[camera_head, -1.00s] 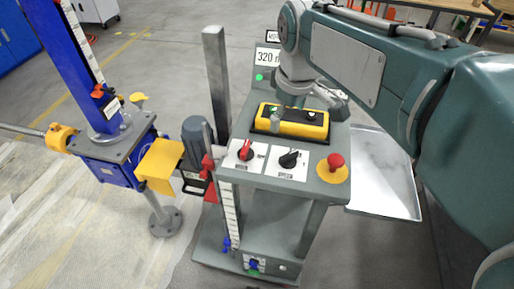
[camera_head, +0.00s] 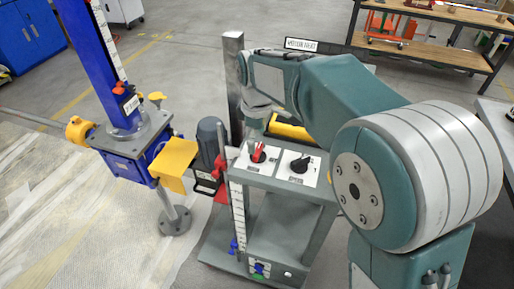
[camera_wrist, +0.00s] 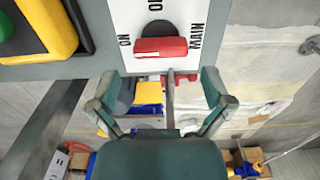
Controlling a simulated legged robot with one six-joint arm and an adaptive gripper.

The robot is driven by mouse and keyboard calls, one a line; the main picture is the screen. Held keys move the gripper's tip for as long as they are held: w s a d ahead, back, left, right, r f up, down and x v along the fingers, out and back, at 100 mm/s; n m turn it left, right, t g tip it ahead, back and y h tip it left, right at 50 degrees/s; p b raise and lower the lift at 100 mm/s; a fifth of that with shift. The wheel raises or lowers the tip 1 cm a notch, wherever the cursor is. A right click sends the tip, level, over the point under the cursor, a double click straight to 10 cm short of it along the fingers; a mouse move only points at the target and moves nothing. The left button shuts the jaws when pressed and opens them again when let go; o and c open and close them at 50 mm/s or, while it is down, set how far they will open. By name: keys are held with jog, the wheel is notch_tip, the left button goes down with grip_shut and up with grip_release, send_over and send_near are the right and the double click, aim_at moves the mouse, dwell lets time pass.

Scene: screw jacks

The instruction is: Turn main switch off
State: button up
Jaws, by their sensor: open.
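The main switch is a red rotary knob (camera_wrist: 160,47) on a white plate marked MAIN and ON in the wrist view. Its handle lies crosswise in that view, with ON beside its left end. In the head view the red knob (camera_head: 258,153) is on the console's left front plate. My gripper (camera_wrist: 160,88) is open and empty in the wrist view, its fingers spread wider than the knob. The fingertips are just below the knob in the picture and appear apart from it. My arm hides the gripper in the head view.
A black rotary switch (camera_head: 300,163) sits right of the red one. A yellow control box (camera_head: 290,131) lies behind, partly covered by my arm. A grey post (camera_head: 234,85) and a blue screw jack (camera_head: 128,150) stand left. A wooden-topped table (camera_head: 440,52) is at back right.

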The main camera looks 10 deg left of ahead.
aim_at(258, 149)
jog(key=shift+d+f, duration=0.15)
jog(key=shift+f, duration=1.65)
jog(key=shift+c, duration=0.3)
jog(key=c, duration=0.9)
